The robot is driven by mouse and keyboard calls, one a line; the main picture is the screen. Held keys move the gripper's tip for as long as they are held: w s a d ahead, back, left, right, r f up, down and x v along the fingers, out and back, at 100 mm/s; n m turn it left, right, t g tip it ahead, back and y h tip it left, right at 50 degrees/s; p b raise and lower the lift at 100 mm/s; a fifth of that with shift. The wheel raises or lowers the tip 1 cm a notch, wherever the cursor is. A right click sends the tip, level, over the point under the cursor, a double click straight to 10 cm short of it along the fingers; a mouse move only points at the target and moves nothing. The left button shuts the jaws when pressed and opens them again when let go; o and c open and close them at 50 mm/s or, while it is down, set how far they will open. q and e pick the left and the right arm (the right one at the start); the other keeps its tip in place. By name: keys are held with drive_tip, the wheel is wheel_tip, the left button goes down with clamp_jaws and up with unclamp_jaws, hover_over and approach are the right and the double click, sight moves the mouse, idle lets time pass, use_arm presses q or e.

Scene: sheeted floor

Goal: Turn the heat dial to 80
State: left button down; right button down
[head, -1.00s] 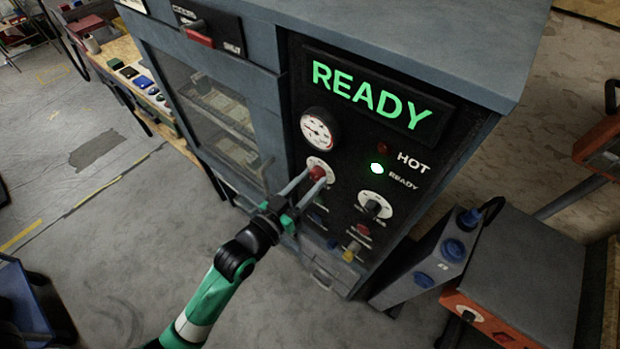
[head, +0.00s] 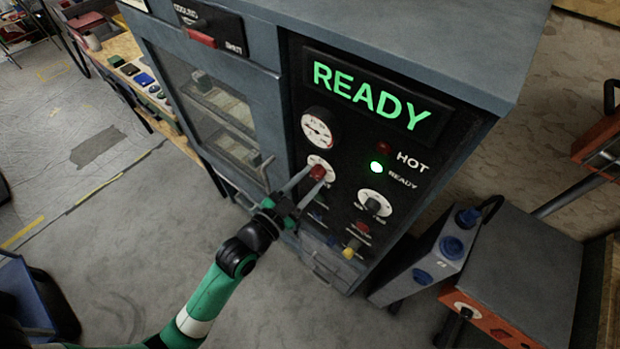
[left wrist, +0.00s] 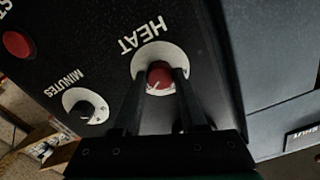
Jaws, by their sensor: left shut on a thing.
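The heat dial is a red knob (head: 317,171) on a white scale plate (head: 320,160), below the round gauge on the black panel. In the left wrist view the red knob (left wrist: 160,77) sits under the upside-down word HEAT, with a white pointer mark on it. My left gripper (head: 312,177) comes from below left, its two fingers closed on either side of the knob. In the left wrist view the fingers (left wrist: 160,82) flank it too. The scale numbers are too small to read. My right gripper is not in view.
The grey oven (head: 370,40) shows a lit READY sign (head: 370,95) and a green ready lamp (head: 376,167). The minutes dial (head: 373,205) is to the lower right of the heat dial. A glass door (head: 215,110) is on the left. Grey boxes (head: 510,260) stand at right.

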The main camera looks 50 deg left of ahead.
use_arm(q)
drive_tip(key=shift+c, duration=2.2)
unclamp_jaws()
drive_tip(key=s+d, duration=0.2)
drive_tip(key=s, duration=0.9)
drive_tip(key=shift+s, duration=0.25)
